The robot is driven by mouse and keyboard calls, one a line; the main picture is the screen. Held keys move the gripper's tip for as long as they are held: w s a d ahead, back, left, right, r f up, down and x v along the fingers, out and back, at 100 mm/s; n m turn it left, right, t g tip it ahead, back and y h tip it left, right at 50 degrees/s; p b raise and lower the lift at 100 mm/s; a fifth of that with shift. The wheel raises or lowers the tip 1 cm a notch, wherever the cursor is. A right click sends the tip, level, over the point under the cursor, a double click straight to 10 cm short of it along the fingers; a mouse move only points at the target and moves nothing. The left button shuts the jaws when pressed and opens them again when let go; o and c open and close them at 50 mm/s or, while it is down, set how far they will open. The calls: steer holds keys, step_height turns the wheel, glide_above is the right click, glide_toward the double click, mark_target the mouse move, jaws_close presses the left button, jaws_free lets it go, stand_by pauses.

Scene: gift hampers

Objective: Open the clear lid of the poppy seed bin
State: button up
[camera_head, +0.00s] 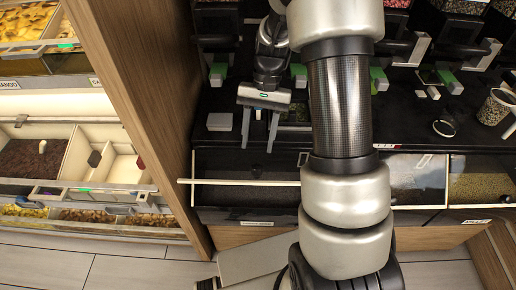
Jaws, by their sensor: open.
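A low bin of very dark contents (225,161) lies in the bottom row, left of my arm. It may be the poppy seed bin, but its label (257,224) is too small to read. A pale bar (225,182) runs across its front. I cannot clearly make out its clear lid or tell whether it is shut. My gripper (259,146) points down just behind and above this bin. Its two fingers are apart with nothing visible between them. My arm hides the bin's right part.
To the right are a pale-filled bin (418,172) and a green-brown seed bin (480,186). A black ledge behind carries a clear scoop cup (494,107) and a round ring (444,128). A wooden divider (150,90) stands left, with more bins (40,160) beyond.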

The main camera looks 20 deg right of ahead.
step_height(320, 180, up, 4)
steer(key=shift+r, duration=0.1)
stand_by(0.4)
step_height(320, 180, up, 6)
steer(key=n+t+h+p, duration=0.2)
steer(key=n+t+p, duration=0.1)
steer(key=t+p, duration=0.15)
glide_above(257, 168)
steer(key=shift+g, duration=0.35)
step_height(257, 168, down, 17)
steer(key=b, duration=0.3)
jaws_close()
